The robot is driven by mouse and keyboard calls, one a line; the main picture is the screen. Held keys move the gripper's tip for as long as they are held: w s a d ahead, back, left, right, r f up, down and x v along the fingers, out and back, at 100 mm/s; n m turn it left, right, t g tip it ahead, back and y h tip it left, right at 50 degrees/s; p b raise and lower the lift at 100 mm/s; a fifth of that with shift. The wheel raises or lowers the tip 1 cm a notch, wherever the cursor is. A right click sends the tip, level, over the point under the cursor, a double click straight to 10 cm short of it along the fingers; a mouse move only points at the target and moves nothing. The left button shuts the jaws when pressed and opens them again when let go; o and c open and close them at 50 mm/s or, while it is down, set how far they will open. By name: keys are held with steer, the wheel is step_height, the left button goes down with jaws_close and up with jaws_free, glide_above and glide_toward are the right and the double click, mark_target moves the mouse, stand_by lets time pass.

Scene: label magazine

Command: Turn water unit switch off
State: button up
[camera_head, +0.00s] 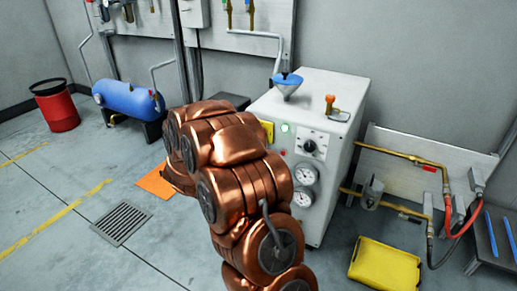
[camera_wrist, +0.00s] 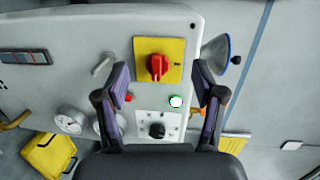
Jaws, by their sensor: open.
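The water unit is a white cabinet (camera_head: 325,105) standing in the middle of the head view; its front panel (camera_wrist: 75,90) fills much of the wrist view. The red rotary switch (camera_wrist: 157,67) sits on a yellow square plate (camera_wrist: 173,48). In the head view only a sliver of the yellow plate (camera_head: 268,131) shows beside my arm. My gripper (camera_wrist: 161,76) is open and empty, its two dark fingers apart on either side of the switch in the picture. Distance to the switch is hard to tell. A green lamp (camera_wrist: 176,102) glows near the switch.
A black knob (camera_wrist: 157,131), a small red lamp (camera_wrist: 127,98) and gauges (camera_wrist: 71,120) share the panel. A yellow case (camera_head: 385,265) lies on the floor at right. Pipes (camera_head: 400,155) run beside the cabinet.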

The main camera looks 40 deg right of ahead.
steer(key=shift+s+d+f+m+g+h+b, duration=0.1)
steer(key=shift+d+f+m+g+h+b, duration=0.25)
steer(key=shift+d, duration=1.35)
steer(key=shift+s+d+f+m+g+h+b, duration=0.25)
steer(key=shift+d+b, duration=0.25)
steer(key=shift+d, duration=1.2)
steer(key=shift+d+f+m+g+h+b, duration=0.2)
steer(key=shift+d+f+m+h+b, duration=0.15)
steer(key=shift+d, duration=1.35)
steer(key=shift+r, duration=0.1)
steer(key=c, duration=1.1)
steer(key=shift+c, duration=0.2)
